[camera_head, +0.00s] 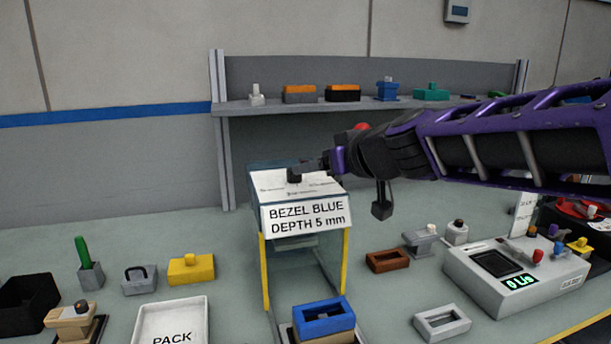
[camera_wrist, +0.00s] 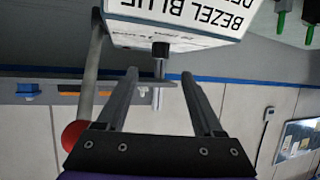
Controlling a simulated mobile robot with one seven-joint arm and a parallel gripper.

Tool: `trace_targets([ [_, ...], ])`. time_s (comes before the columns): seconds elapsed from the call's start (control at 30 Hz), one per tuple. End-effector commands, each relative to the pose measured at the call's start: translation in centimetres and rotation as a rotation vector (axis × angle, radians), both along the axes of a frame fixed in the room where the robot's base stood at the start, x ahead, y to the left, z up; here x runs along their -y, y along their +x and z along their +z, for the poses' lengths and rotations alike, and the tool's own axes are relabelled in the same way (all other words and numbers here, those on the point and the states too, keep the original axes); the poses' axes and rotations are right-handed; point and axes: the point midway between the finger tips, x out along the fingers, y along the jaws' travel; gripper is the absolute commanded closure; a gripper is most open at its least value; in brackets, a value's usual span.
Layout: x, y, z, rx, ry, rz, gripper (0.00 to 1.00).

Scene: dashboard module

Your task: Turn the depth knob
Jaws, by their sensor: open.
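The depth knob is a small dark knob (camera_head: 294,175) on the sloped white top of a stand labelled "BEZEL BLUE DEPTH 5 mm" (camera_head: 304,216). My gripper (camera_head: 314,166) reaches in from the right, close beside the knob. In the wrist view the knob (camera_wrist: 161,49) is a black cap centred between the lines of my two fingers, around tip level. My gripper (camera_wrist: 159,76) is open there, with a gap on both sides of the knob. Contact cannot be told. The knob's markings are too small to read.
A blue block (camera_head: 323,318) sits at the stand's foot, between yellow-edged sides. A brown frame (camera_head: 387,260) and a grey display unit (camera_head: 515,277) stand to the right. A white PACK tray (camera_head: 172,318) lies front left. A shelf (camera_head: 360,106) runs behind. A red ball (camera_wrist: 75,135) is near my gripper.

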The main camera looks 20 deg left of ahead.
Motion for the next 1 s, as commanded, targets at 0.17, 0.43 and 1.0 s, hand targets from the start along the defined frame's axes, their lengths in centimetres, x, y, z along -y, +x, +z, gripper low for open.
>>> trace_targets([
  [0.17, -0.8, 0.2, -0.4, 0.003, -0.002, 0.004, 0.31],
  [0.43, -1.6, 0.9, -0.4, 0.004, 0.002, 0.003, 0.31],
  [1.0, -4.2, 2.7, -1.8, 0.003, 0.001, 0.003, 0.31],
])
